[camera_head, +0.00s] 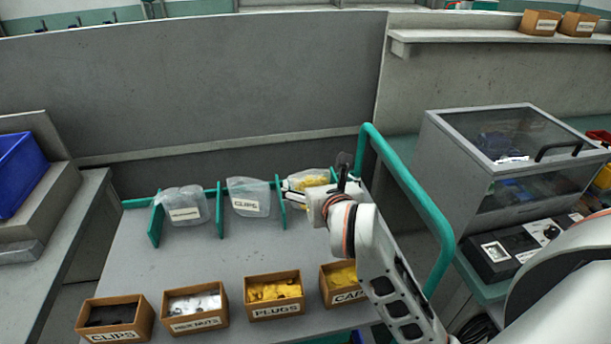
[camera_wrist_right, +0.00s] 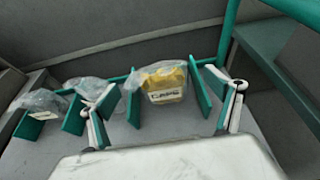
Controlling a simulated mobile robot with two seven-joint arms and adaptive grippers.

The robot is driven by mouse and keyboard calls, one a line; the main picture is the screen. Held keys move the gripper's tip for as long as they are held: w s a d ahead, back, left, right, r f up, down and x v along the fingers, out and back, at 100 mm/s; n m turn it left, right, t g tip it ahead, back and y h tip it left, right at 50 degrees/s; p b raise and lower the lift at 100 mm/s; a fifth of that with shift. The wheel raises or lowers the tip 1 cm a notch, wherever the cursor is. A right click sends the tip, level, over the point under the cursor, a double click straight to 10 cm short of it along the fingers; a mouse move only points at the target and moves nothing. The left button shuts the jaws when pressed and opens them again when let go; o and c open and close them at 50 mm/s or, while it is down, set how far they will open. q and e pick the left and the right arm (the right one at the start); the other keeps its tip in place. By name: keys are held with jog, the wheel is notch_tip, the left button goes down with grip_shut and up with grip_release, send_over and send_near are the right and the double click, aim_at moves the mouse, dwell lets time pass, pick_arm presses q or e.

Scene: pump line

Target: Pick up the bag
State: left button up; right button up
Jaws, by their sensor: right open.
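A clear plastic bag of yellow parts (camera_head: 306,180) with a white label stands at the back right of the cart, partly hidden by my right gripper. In the right wrist view the bag (camera_wrist_right: 164,82) stands upright between two green dividers, its label probably reading CAPS. My right gripper (camera_head: 316,177) is open, its fingers spread wide to either side of the bag. In the wrist view the right gripper (camera_wrist_right: 166,112) shows nothing between its fingers near the camera; contact with the bag cannot be told. My left gripper is not in view.
A CLIPS bag (camera_head: 248,197) and another labelled bag (camera_head: 183,206) stand left between green dividers. Open boxes, including PLUGS (camera_head: 273,295) and CAPS (camera_head: 342,286), line the cart's front. A green handle rail (camera_head: 415,205) runs along the right. The cart's middle is clear.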

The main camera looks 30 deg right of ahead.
aim_at(312, 178)
jog(key=shift+f+b+x, duration=0.1)
jog(key=shift+b+x, duration=0.05)
jog(key=shift+x, duration=1.75)
jog(key=shift+f+b+x, duration=0.15)
jog(key=shift+x, duration=1.75)
jog(key=shift+s+a, duration=0.1)
jog(key=c, duration=1.2)
